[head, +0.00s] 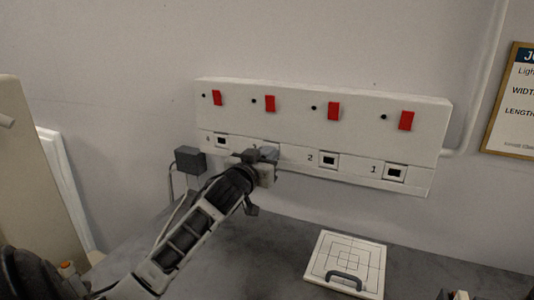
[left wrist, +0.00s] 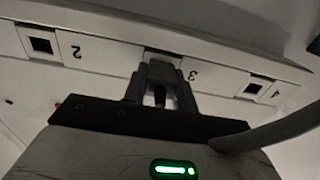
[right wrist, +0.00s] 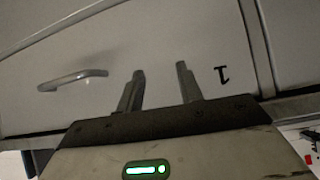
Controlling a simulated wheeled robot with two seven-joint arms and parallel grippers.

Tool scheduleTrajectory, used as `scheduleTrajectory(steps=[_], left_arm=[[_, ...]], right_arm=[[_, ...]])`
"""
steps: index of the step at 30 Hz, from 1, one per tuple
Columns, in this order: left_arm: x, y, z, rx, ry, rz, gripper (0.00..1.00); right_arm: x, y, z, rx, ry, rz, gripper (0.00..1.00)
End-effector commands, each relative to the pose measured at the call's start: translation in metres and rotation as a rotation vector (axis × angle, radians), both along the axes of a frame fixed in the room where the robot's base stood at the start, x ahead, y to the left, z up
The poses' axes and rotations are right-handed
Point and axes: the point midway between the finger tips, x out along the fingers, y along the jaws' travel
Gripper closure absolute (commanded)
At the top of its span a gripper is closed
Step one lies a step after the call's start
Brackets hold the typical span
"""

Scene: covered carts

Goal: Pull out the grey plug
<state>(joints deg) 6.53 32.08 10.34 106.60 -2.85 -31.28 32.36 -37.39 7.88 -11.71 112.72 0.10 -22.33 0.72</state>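A white wall panel (head: 320,118) carries a row of numbered sockets. The grey plug (head: 266,153) sits at socket 3, mostly covered by my left gripper (head: 263,170). In the left wrist view, the two fingers of my left gripper (left wrist: 160,75) stand close on either side of the plug. A light grey part of the plug (left wrist: 162,57) shows at the socket, and a dark stub shows between the fingers. The fingers look closed on it. My right gripper (right wrist: 160,82) has its fingers apart with nothing between them, facing a pale panel marked 1.
Socket 2 (head: 328,160) and socket 1 (head: 395,173) look empty. Red switches (head: 333,111) line the panel above. A dark grey box (head: 190,160) stands left of my left gripper. A white board with a handle (head: 346,262) lies on the grey top. A curved handle (right wrist: 73,80) shows near my right gripper.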

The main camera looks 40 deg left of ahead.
Motion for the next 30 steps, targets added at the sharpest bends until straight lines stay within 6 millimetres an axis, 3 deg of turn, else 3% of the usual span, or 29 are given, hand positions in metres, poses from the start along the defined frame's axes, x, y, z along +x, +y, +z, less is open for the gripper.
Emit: scheduleTrajectory(steps=[1, 3, 30], left_arm=[[0.0, 0.0, 0.0, 0.0, 0.0, 0.0, 0.89], [0.0, 0.0, 0.0, 0.0, 0.0, 0.0, 1.0], [-0.03, -0.01, 0.001, 0.0, 0.0, -0.001, 1.0]], right_arm=[[0.0, 0.0, 0.0, 0.0, 0.0, 0.0, 0.64], [0.0, 0.0, 0.0, 0.0, 0.0, 0.0, 0.64], [0.0, -0.001, 0.006, -0.002, 0.0, -0.002, 0.64]])
